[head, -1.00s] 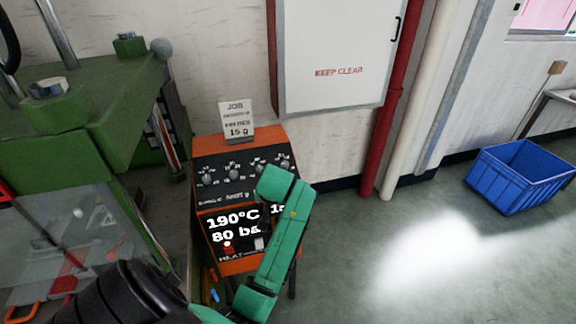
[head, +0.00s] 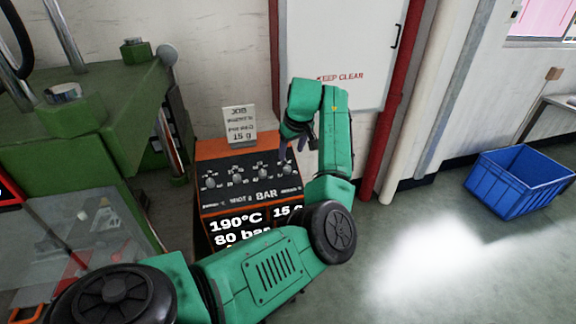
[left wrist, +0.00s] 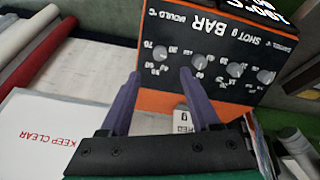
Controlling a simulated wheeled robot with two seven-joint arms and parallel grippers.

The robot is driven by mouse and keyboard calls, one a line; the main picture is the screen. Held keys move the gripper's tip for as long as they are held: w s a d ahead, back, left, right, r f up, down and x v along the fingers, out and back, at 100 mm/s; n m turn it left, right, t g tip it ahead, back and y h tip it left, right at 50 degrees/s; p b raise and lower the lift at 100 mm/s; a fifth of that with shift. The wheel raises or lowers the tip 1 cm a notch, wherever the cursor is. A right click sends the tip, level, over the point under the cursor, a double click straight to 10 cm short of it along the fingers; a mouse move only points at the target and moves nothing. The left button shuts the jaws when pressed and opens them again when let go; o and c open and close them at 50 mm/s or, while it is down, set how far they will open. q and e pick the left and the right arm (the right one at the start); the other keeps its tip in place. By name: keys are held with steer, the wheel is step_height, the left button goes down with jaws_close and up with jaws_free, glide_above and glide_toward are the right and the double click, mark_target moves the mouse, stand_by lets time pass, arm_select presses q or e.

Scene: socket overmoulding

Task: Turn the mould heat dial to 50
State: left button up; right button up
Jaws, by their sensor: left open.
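The orange and black control box (head: 205,151) stands in the middle of the head view. It has a row of grey dials on its black face. The rightmost one, the mould dial (head: 287,169), carries the MOULD °C label. In the left wrist view the panel is upside down, and the mould dial (left wrist: 160,53) is the leftmost. My left gripper (head: 291,152) is open just above that dial. Contact cannot be told. The dial's pointer is too small to read.
A job card (head: 239,125) stands on top of the box. A display (head: 245,229) below the dials reads 190°C, 80 bar and 15 g. A green machine (head: 95,105) is at left, a white KEEP CLEAR cabinet (head: 335,45) behind. A blue crate (head: 515,185) sits on open floor at right.

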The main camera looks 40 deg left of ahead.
mark_target(288, 168)
arm_select(q)
steer(key=p+x, duration=0.1)
steer(key=x, duration=0.9)
steer(key=shift+w+a+f, duration=0.1)
steer(key=shift+a+f, duration=0.05)
steer(key=shift+f, duration=0.05)
jaws_close()
